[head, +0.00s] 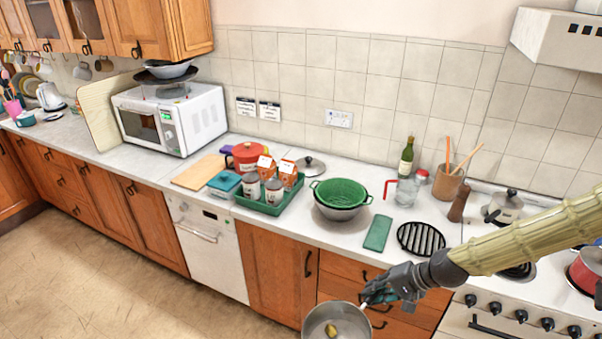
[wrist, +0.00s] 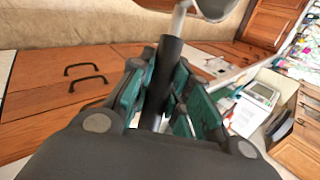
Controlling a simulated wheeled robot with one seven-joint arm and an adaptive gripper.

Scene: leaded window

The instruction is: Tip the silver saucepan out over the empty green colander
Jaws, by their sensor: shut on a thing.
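My gripper (head: 376,291) is shut on the handle of the silver saucepan (head: 318,324), in front of the drawers and below the counter top. The pan looks roughly upright, and a yellowish piece (head: 331,329) lies inside it. The head view cuts off its lower part. In the wrist view the dark handle (wrist: 168,62) runs between the fingers (wrist: 160,90), and part of the pan (wrist: 213,8) shows at the top. The green colander (head: 340,192) sits in a metal bowl (head: 340,212) on the counter, up and slightly right of the pan. It looks empty.
Left of the colander is a green tray (head: 259,208) with jars and cartons. A pan lid (head: 311,165) lies behind. A green cloth (head: 378,233) and black trivet (head: 421,238) lie to the right. A glass jug (head: 405,192) and bottle (head: 407,157) stand behind them.

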